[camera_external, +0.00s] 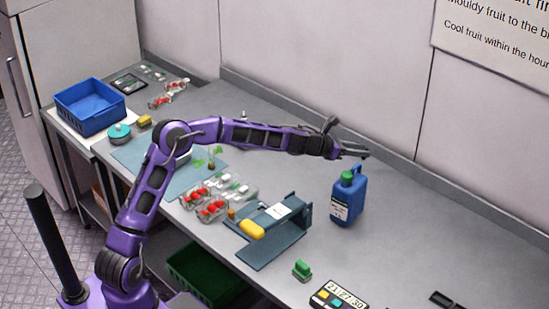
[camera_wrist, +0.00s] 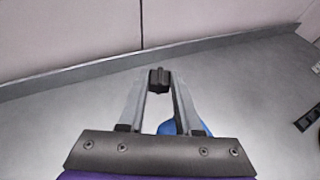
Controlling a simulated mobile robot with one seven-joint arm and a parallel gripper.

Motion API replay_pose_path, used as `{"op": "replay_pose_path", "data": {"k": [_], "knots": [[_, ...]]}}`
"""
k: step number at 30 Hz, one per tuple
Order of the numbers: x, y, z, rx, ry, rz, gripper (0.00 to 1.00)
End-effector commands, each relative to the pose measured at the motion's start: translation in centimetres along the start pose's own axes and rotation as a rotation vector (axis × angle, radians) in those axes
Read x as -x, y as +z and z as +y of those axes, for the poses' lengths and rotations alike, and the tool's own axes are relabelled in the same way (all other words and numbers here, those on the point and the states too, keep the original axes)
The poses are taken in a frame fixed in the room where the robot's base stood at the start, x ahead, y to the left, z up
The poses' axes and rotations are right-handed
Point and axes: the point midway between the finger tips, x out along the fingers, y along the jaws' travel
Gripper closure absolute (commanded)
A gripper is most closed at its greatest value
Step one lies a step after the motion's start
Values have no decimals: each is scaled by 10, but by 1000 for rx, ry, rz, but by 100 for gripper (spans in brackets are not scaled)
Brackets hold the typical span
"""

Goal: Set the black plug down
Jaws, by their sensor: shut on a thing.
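The black plug (camera_wrist: 158,79) is a small dark block between the fingertips of my gripper (camera_wrist: 158,72) in the wrist view. The fingers are shut on it and hold it in the air above the grey worktop (camera_wrist: 240,75). In the outside view my gripper (camera_external: 358,150) is stretched out over the back of the worktop (camera_external: 400,230), near the wall and above the blue jug. I cannot make out the plug clearly there. How high it hangs is hard to tell.
A blue jug (camera_external: 347,200) with a green cap stands just below my gripper; part of it shows between the fingers in the wrist view (camera_wrist: 180,128). A slate-blue stand (camera_external: 275,245), a green block (camera_external: 302,270) and a timer (camera_external: 339,296) lie nearer.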

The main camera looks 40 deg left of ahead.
Motion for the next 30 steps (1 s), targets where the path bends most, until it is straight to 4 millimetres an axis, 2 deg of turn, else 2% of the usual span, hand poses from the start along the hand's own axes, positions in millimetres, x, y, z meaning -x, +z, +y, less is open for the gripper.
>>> {"op": "replay_pose_path", "data": {"k": [11,18,25,30], "knots": [[-3,12,-31,12,47,-1,100],[-8,13,-60,33,102,-1,100],[-13,4,-87,63,165,0,100],[-18,-21,-122,102,251,4,100]]}}
